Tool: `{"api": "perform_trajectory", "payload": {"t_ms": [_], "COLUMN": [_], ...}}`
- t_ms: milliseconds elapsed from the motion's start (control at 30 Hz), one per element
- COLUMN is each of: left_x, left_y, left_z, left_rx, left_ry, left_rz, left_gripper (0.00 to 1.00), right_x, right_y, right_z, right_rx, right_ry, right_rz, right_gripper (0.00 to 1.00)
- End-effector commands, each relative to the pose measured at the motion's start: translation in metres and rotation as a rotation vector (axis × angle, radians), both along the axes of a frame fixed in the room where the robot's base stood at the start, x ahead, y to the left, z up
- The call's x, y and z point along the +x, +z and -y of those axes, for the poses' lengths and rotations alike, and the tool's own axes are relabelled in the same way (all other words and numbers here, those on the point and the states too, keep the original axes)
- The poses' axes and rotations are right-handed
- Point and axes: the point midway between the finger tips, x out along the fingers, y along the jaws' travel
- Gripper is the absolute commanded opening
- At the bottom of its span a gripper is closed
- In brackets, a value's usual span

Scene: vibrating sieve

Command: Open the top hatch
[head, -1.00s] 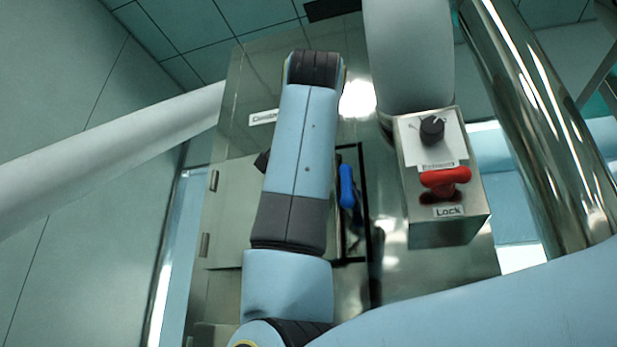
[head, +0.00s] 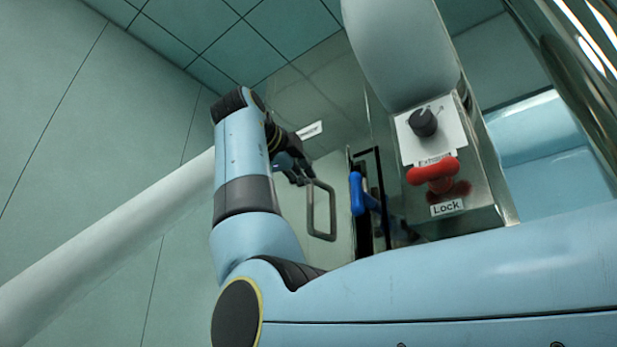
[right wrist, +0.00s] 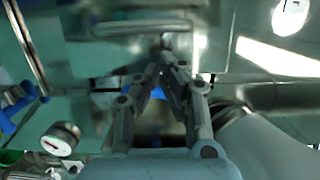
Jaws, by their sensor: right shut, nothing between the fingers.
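The hatch looks to be the pale metal panel (head: 341,177) on the cabinet front, with a dark looped handle (head: 322,211). A blue handle (head: 358,193) stands beside it, at the black-edged gap on its right. My right gripper (head: 298,174) is near the top of the looped handle, partly hidden behind my forearm. Whether it touches the handle is unclear. In the right wrist view its fingers (right wrist: 163,48) come together with nothing between them, below a blurred pale bar (right wrist: 146,27). My left gripper is not in view.
A control box with a black knob (head: 423,122) and a red handle (head: 435,173) labelled Lock stands to the right of the hatch. A white pipe (head: 110,238) slants across the left. A round gauge (right wrist: 61,139) shows in the right wrist view.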

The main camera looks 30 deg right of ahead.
Motion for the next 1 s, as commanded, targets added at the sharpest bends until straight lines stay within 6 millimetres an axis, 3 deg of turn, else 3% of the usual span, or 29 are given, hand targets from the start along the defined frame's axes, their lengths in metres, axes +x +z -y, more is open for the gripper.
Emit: {"api": "perform_trajectory", "payload": {"t_ms": [167, 433, 600, 1000], "left_x": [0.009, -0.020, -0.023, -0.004], "left_y": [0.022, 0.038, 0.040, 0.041], "left_z": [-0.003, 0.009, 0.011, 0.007], "left_rx": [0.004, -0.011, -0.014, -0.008], "left_ry": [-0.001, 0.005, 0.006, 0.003], "left_rz": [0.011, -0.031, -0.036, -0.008], "left_gripper": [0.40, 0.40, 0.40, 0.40], "right_x": [0.018, 0.041, 0.045, 0.046], "right_y": [0.005, 0.003, 0.001, 0.001], "right_z": [0.030, 0.061, 0.068, 0.068], "right_rx": [-0.001, 0.000, 0.000, 0.001], "right_ry": [-0.005, -0.001, -0.001, 0.000], "right_rz": [-0.002, 0.000, 0.000, 0.001], "right_gripper": [0.00, 0.00, 0.00, 0.00]}}
